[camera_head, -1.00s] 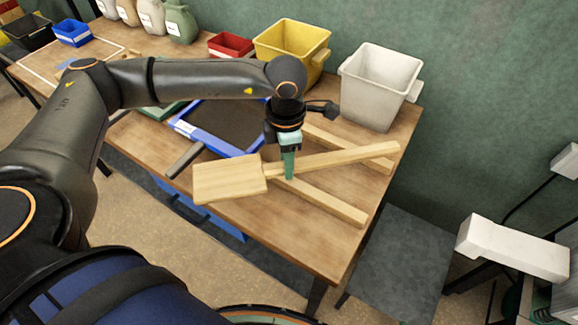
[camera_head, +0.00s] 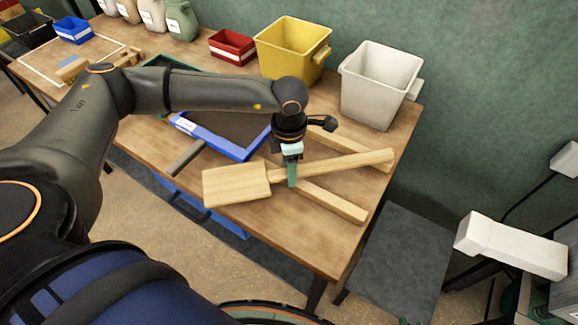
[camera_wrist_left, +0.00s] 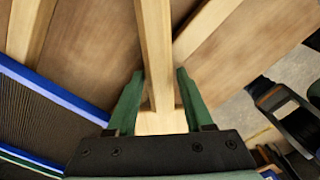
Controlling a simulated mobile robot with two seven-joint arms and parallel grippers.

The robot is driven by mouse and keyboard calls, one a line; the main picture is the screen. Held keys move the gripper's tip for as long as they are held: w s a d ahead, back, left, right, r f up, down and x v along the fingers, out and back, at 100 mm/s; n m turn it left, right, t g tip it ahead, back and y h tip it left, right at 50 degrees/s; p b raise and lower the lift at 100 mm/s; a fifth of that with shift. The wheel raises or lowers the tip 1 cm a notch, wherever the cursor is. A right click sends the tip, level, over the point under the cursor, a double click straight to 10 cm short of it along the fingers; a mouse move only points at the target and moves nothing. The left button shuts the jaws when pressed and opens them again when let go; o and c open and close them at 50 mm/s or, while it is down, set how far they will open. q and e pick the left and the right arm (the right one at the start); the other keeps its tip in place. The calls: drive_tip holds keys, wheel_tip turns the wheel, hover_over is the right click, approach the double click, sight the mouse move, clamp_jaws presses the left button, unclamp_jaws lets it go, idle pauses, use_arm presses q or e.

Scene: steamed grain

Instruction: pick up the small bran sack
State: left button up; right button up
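Several small labelled sacks stand at the back left of the table in the head view: a green one (camera_head: 183,20), a beige one (camera_head: 153,13) and paler ones cut by the top edge. Their labels are too small to read, so I cannot tell which is bran. My left gripper (camera_head: 291,178) is far from them, at the handle of a wooden paddle (camera_head: 236,184). In the left wrist view its green fingers (camera_wrist_left: 160,74) stand on either side of the handle (camera_wrist_left: 156,45), with narrow gaps showing. My right gripper is not in view.
A blue-rimmed tray (camera_head: 240,152) lies behind the paddle. Wooden rails (camera_head: 335,202) lie near it. Red (camera_head: 231,46), yellow (camera_head: 290,52) and white (camera_head: 378,88) bins line the back. A white-outlined area (camera_head: 45,62) lies at the left, beside a small blue bin (camera_head: 73,30).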

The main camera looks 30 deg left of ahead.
use_arm(q)
drive_tip(key=shift+o, duration=1.1)
drive_tip(key=shift+r, duration=0.1)
